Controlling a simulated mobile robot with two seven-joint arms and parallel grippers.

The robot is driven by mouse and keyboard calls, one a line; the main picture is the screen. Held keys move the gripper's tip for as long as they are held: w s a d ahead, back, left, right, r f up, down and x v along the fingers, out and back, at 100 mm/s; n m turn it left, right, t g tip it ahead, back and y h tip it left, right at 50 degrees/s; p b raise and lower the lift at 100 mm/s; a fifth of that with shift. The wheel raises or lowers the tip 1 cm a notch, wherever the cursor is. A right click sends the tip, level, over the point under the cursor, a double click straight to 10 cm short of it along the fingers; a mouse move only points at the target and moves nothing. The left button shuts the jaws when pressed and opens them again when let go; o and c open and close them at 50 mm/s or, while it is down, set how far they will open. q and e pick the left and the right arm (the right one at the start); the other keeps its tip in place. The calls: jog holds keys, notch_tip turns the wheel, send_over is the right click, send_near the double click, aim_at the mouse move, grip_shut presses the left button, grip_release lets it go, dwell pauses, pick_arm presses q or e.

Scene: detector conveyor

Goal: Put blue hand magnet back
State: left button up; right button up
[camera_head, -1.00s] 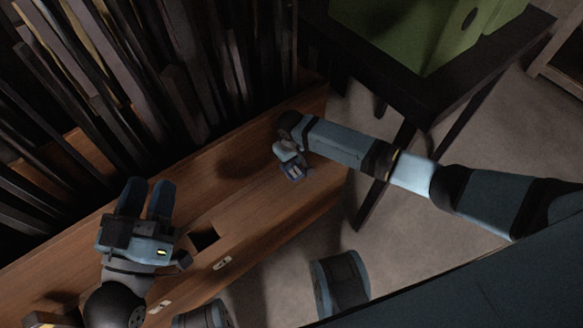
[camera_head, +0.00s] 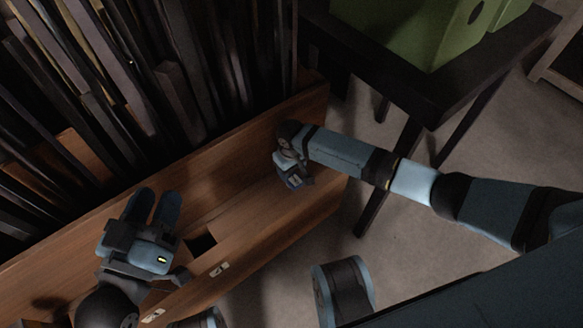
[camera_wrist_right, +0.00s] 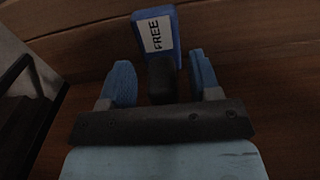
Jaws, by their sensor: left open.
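The blue hand magnet (camera_wrist_right: 156,32) shows in the right wrist view as a blue block with a white "FREE" label and a black handle (camera_wrist_right: 160,80). It is against a wooden surface. My right gripper (camera_wrist_right: 162,72) is open, with one finger on each side of the handle and a visible gap on both sides. In the head view my right gripper (camera_head: 292,172) is at the right end of the wooden bench and mostly hides the magnet. My left gripper (camera_head: 157,196) is open and empty above the left part of the bench.
The wooden bench (camera_head: 262,213) has a dark rectangular opening (camera_head: 202,243) near my left gripper and small white labels on its front. Dark upright boards (camera_head: 180,90) stand behind it. A black table (camera_head: 420,95) with green boxes (camera_head: 405,30) stands at the back right.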

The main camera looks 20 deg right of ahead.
jog(key=shift+r, duration=0.15)
pick_arm(q)
notch_tip(320, 180, up, 5)
jog(key=t+p, duration=0.2)
jog(key=p, duration=0.2)
pick_arm(e)
notch_tip(320, 180, up, 4)
notch_tip(320, 180, up, 3)
jog(key=p, duration=0.4)
notch_tip(320, 180, up, 5)
jog(key=p, duration=0.5)
send_over(292, 176)
pick_arm(q)
jog(key=s+a+f+g+y, duration=0.1)
jog(key=a+f+g+y, duration=0.1)
jog(key=f, duration=0.4)
jog(key=s+a+f+g+y, duration=0.1)
jog(key=a+f+g+y, duration=0.2)
jog(key=f, duration=0.3)
jog(key=shift+s+a+n+g+p, duration=0.4)
jog(key=shift+a+g, duration=0.2)
jog(key=shift+g, duration=0.2)
pick_arm(e)
jog(key=shift+a, duration=0.1)
pick_arm(q)
jog(key=shift+f, duration=0.2)
